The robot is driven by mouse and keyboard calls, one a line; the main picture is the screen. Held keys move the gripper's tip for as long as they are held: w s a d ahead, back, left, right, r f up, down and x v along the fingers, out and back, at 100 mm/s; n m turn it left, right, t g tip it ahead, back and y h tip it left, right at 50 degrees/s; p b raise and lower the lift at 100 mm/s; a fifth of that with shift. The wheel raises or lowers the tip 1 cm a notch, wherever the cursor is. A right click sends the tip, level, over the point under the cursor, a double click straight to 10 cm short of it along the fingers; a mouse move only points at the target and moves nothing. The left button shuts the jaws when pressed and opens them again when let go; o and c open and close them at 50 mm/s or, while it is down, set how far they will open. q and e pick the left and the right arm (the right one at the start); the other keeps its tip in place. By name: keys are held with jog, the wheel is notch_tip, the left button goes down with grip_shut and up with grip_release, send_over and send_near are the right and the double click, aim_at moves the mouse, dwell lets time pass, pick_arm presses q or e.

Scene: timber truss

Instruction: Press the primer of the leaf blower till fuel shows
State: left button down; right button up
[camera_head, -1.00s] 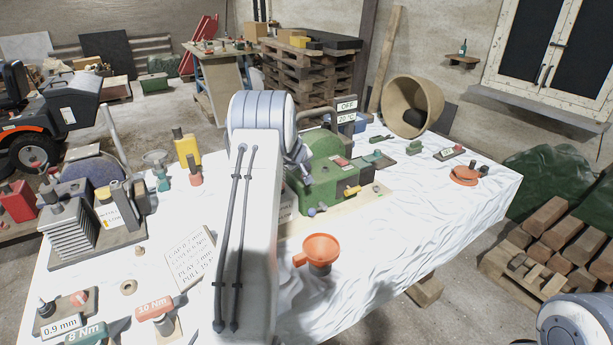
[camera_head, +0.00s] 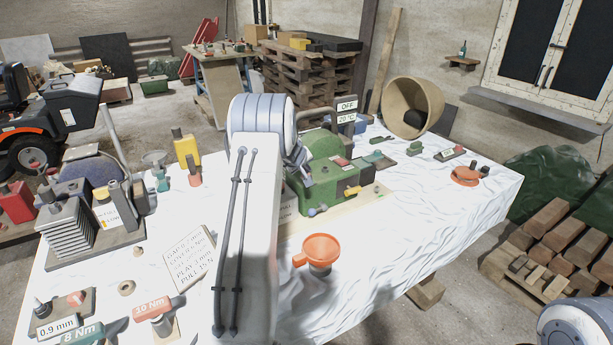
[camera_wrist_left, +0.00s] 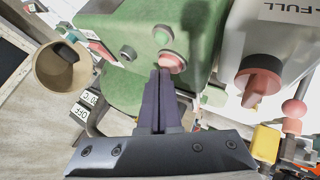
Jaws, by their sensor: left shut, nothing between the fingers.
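The green leaf blower (camera_head: 322,182) stands on a board on the white-covered table, partly hidden by my left arm in the head view. In the left wrist view its green body (camera_wrist_left: 125,22) fills the top middle. A round, pinkish-red primer bulb (camera_wrist_left: 173,61) sits on it, with a green knob (camera_wrist_left: 163,35) just above. My left gripper (camera_wrist_left: 163,72) is shut and empty, its dark fingertips at the bulb's lower edge. I cannot tell whether they press it. No fuel is visible in the bulb. My right gripper is out of view.
An orange funnel (camera_head: 318,251) stands in front of the blower. Blocks and tools crowd the table's left; its front right is clear.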

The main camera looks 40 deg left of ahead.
pick_arm(q)
jog(key=shift+f+b, duration=0.4)
jog(key=shift+r, duration=0.15)
dwell(0.5)
jog(key=shift+r+p, duration=0.75)
jog(key=shift+r, duration=0.05)
jog(key=shift+r, duration=0.1)
notch_tip(320, 180, up, 5)
jog(key=p, duration=0.4)
jog(key=shift+d, duration=0.1)
dwell(0.7)
